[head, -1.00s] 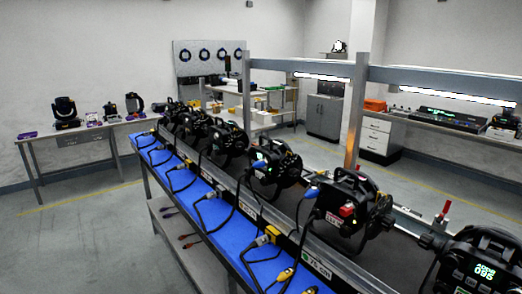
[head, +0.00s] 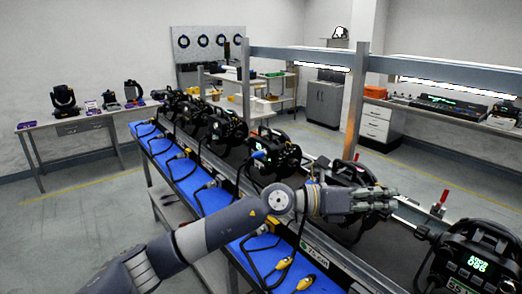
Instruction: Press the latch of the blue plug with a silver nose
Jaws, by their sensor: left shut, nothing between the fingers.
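A blue plug (head: 258,155) sits at the left side of a black par can (head: 280,152) in the middle of the row. I cannot make out its latch or whether its nose is silver. My left arm reaches in from the lower left. My left gripper (head: 385,199) is shut and empty, in front of the larger par can (head: 350,174) to the right. The gripper and wrist cover much of that can, and no blue plug shows on it. My right gripper is not in view.
The row of par cans stands along a bench with a blue mat (head: 206,200) carrying cables and yellow connectors (head: 284,263). A metal post (head: 355,105) rises behind the cans. Another par can (head: 470,255) is at the lower right. Open floor lies left of the bench.

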